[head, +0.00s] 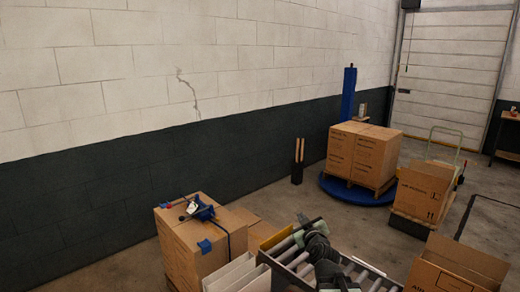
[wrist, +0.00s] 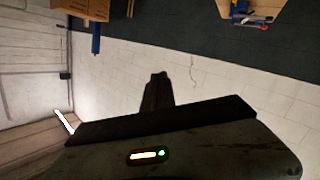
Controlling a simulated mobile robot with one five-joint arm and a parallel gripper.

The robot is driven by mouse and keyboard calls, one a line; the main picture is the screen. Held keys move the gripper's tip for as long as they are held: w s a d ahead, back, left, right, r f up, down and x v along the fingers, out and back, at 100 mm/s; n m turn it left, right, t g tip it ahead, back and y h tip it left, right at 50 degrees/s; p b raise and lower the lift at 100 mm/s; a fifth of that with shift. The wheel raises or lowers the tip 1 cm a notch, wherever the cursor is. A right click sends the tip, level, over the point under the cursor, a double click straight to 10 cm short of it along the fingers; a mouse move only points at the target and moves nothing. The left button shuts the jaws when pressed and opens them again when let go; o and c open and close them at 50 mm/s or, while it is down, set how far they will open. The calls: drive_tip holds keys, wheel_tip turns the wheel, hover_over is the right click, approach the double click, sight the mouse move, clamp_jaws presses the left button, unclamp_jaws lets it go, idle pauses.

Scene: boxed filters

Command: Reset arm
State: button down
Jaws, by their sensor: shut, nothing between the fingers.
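My gripper (wrist: 158,77) shows in the wrist view as a dark, narrow pair of fingers pressed together, with nothing between them. It points toward the pale block wall (wrist: 215,75), apart from any object. In the head view my arm (head: 322,252) is folded low at the bottom centre, over a roller conveyor (head: 365,275). Its fingertips cannot be made out there.
A carton stack (head: 205,250) with a blue tool (head: 203,211) on top stands left of my arm. An open carton (head: 455,268) is at right. Cartons (head: 362,152) sit on a pallet on a blue turntable (head: 345,192) beyond. A hand truck (head: 445,150) stands farther right.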

drive_tip(key=s+a+f+g+y, duration=0.1)
drive_tip(key=s+a+f+g, duration=0.25)
drive_tip(key=f, duration=0.25)
drive_tip(key=s+a+f+g, duration=0.2)
drive_tip(key=s+f+g, duration=0.15)
drive_tip(key=f, duration=0.25)
drive_tip(key=s+d+f+m+g+h, duration=0.1)
drive_tip(key=s+d+f+m+g, duration=0.1)
drive_tip(key=s, duration=0.6)
drive_tip(key=s+d+f+m+g+h, duration=0.1)
drive_tip(key=s+d+f+m+g, duration=0.2)
drive_tip(key=s+f+g, duration=0.3)
drive_tip(key=s+m+g, duration=0.1)
drive_tip(key=s, duration=0.1)
drive_tip(key=shift+s+d, duration=0.25)
drive_tip(key=shift+s, duration=0.15)
